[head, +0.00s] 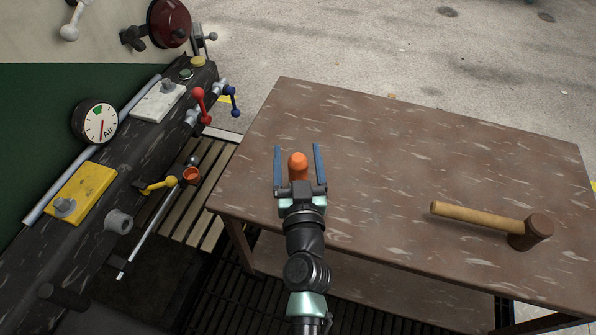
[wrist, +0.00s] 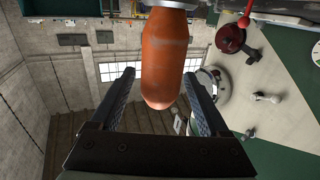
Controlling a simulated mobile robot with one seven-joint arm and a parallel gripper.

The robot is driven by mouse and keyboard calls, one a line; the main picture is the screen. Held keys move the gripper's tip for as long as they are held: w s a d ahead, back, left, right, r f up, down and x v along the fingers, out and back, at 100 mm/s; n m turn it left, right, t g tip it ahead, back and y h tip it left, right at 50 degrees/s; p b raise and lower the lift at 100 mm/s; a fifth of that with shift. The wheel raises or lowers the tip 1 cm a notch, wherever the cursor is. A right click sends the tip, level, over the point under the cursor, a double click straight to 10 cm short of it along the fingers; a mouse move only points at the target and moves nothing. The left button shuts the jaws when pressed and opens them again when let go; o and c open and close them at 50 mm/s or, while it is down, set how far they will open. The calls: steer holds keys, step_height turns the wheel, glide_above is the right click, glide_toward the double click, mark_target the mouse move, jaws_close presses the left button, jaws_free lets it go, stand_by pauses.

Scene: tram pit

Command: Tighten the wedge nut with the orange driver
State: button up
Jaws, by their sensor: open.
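The orange driver (head: 298,164) shows as a rounded orange handle between the fingers of my gripper (head: 297,150), over the left part of the brown table. In the wrist view the orange handle (wrist: 164,70) hangs between the two fingers (wrist: 158,73), with gaps on both sides and a pale collar at the top edge. My gripper is open and not closed on it. The driver's far end is hidden. A nut (head: 65,205) sits on a yellow plate and another nut (head: 168,86) on a white plate, on the dark beam at left. I cannot tell which is the wedge nut.
The brown table (head: 400,130) is mostly clear, with a wooden mallet (head: 490,220) at right. Left are an air gauge (head: 95,121), red (head: 198,100), blue (head: 234,98) and yellow (head: 155,186) levers, and a grey stub (head: 119,221). A slatted floor (head: 200,205) lies between beam and table.

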steer(key=shift+w, duration=0.9)
steer(key=shift+r, duration=0.1)
jaws_close()
